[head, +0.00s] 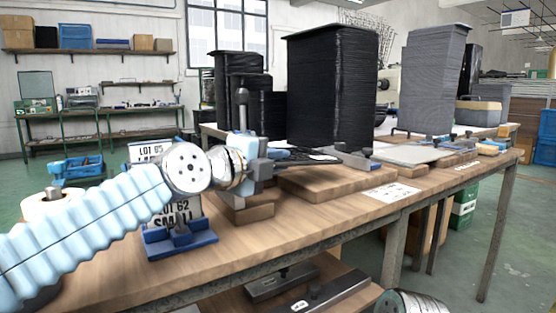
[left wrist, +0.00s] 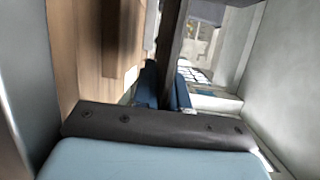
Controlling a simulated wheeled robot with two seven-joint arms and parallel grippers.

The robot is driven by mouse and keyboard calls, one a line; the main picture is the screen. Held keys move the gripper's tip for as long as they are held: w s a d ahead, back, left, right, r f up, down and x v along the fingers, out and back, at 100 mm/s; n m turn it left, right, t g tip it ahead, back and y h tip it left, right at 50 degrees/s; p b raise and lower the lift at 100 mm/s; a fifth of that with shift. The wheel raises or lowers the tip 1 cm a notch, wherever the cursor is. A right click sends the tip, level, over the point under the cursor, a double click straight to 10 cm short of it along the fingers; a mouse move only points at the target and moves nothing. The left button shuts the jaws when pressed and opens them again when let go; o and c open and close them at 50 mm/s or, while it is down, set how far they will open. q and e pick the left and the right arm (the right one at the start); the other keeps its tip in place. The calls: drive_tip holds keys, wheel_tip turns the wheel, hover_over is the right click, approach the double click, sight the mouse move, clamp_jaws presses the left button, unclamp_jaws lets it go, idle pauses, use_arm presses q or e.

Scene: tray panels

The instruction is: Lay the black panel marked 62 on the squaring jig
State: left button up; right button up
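My left gripper (head: 268,160) is over the near table, behind the LOT 62 SMALL sign (head: 187,212). A thin, flat black piece (head: 305,158) shows just right of it. I cannot tell whether this is a panel or a finger, and no number 62 is readable on it. A low wooden board (head: 335,186) lies right of the gripper, with dark and blue fittings (head: 362,153) behind it. I cannot tell for sure which part is the squaring jig. The left wrist view shows a dark bolted bar (left wrist: 160,128), but the fingertips are unclear.
A tall black stack (head: 330,90), shorter black stacks (head: 236,85) and a grey stack (head: 432,82) stand behind. A grey plate (head: 408,154) lies to the right. A white printed sheet (head: 387,192) lies near the front edge.

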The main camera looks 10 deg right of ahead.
use_arm(q)
drive_tip(key=o, duration=0.5)
drive_tip(key=shift+g+y, duration=0.4)
drive_tip(key=shift+g, duration=0.1)
drive_tip(key=f, duration=0.5)
drive_tip(key=shift+w+d+f, duration=0.2)
drive_tip(key=shift+w+d, duration=0.05)
drive_tip(key=shift+d, duration=0.05)
use_arm(e)
drive_tip(key=shift+f, duration=0.3)
use_arm(q)
drive_tip(key=shift+o, duration=0.2)
use_arm(e)
drive_tip(key=shift+a, duration=0.1)
use_arm(q)
drive_tip(key=shift+s+a, duration=0.1)
drive_tip(key=shift+a, duration=0.15)
drive_tip(key=s+a+r+t+b, duration=0.1)
drive_tip(key=s+a+r+b, duration=0.2)
drive_tip(key=s+a+r, duration=0.3)
drive_tip(key=s+a, duration=0.2)
drive_tip(key=a, duration=0.3)
drive_tip(key=shift+s+r+h, duration=0.35)
drive_tip(key=shift+s+h, duration=0.05)
use_arm(e)
wheel_tip(320, 180, down, 4)
drive_tip(key=shift+w+r, duration=0.15)
drive_tip(key=shift+r, duration=0.1)
